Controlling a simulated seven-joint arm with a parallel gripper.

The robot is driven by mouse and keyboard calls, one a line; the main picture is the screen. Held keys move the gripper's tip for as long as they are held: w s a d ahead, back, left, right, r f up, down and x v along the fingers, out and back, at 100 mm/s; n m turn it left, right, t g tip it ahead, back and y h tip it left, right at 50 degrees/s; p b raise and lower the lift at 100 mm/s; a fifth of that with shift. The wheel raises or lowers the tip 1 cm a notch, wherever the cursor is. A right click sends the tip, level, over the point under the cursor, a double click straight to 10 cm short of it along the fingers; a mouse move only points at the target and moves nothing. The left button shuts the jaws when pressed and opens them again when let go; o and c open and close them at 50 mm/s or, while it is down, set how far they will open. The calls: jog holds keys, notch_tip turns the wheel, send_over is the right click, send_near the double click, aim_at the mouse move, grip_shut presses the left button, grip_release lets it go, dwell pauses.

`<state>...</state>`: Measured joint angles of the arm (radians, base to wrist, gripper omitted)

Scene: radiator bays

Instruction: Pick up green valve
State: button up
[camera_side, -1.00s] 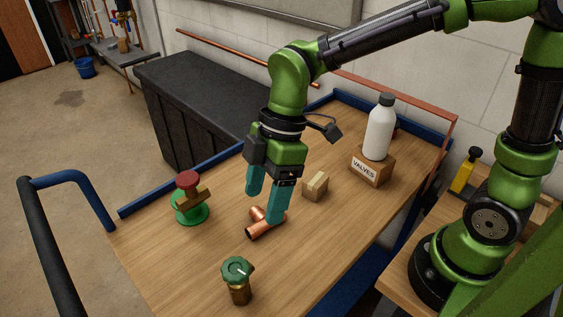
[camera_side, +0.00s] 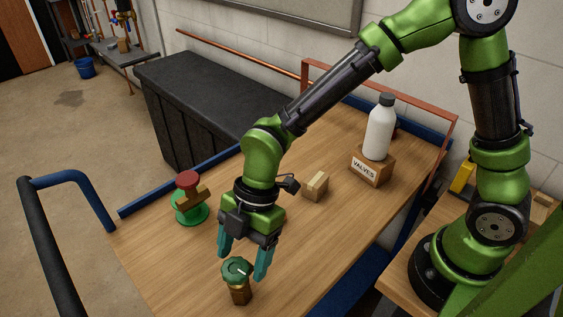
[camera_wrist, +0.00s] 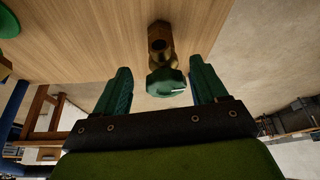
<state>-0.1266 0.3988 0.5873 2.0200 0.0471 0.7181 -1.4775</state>
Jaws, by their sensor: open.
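The green valve (camera_side: 237,275) has a green knob on a brass body. It stands upright on the wooden trolley top near the front edge. My gripper (camera_side: 241,266) is open and above the valve, with its teal fingers to either side of the green knob and no clear contact. In the wrist view the green valve (camera_wrist: 164,72) lies between the two fingertips of my gripper (camera_wrist: 162,78), its knob nearer to me.
A red-handled valve (camera_side: 189,193) sits on a green disc (camera_side: 186,218) at the left. A small wooden block (camera_side: 315,187) lies behind my gripper. The right front of the trolley top (camera_side: 315,245) is clear.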

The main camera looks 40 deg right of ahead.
jog(key=x, duration=0.5)
jog(key=shift+s+d+f, duration=0.2)
jog(key=shift+d+f, duration=0.05)
jog(key=shift+f, duration=0.2)
jog(key=shift+c, duration=0.2)
jog(key=shift+r, duration=0.1)
grip_shut()
